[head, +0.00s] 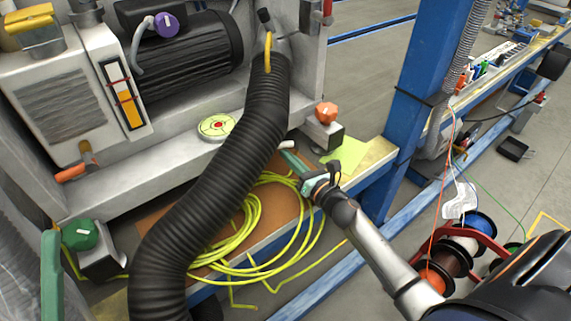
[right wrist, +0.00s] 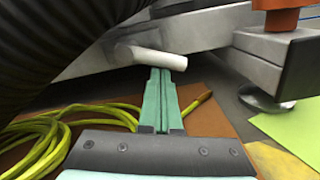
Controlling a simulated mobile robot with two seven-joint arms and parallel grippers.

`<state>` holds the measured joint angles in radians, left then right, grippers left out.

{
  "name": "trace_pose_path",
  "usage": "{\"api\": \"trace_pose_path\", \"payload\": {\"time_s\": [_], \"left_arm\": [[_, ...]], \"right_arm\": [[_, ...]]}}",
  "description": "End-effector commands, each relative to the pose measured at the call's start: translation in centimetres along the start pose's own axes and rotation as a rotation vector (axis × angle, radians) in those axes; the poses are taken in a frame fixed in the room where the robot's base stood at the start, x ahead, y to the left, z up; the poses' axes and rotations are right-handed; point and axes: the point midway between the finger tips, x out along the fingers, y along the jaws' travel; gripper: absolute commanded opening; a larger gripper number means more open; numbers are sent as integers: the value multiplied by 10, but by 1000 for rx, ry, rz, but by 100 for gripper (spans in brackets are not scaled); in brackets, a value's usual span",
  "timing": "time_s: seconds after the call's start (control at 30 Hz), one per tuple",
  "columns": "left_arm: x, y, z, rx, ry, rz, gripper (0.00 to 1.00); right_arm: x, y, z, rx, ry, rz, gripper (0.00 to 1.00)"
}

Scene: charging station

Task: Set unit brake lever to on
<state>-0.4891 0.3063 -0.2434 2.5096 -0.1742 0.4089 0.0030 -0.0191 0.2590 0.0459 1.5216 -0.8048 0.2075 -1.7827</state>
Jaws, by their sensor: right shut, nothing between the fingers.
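A short white lever handle (head: 286,145) sticks out low on the front of the grey unit, right of the black hose; I take it to be the brake lever, but no label can be read. It also shows in the right wrist view (right wrist: 158,60), lying roughly level. My right gripper (head: 289,156) is shut and empty, with its green fingers pointing at the handle. In the right wrist view its fingertips (right wrist: 160,78) are just below the handle; I cannot tell whether they touch.
A thick black ribbed hose (head: 215,165) passes just left of the handle. A coiled yellow cable (head: 245,235) lies below. An orange knob on a grey block (head: 326,112) stands to the right. A blue post (head: 425,85) and cable reels (head: 460,250) are farther right.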

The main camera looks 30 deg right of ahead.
Motion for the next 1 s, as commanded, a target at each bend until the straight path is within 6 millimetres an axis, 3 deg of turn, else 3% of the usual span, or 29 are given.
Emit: {"api": "trace_pose_path", "payload": {"time_s": [0.43, 1.0], "left_arm": [[-9, 6, 9, -11, -2, 11, 53], [-9, 6, 9, -11, -2, 6, 53]], "right_arm": [[1, -5, 14, -271, -3, 14, 0], [1, -5, 17, -326, -3, 17, 0]]}}
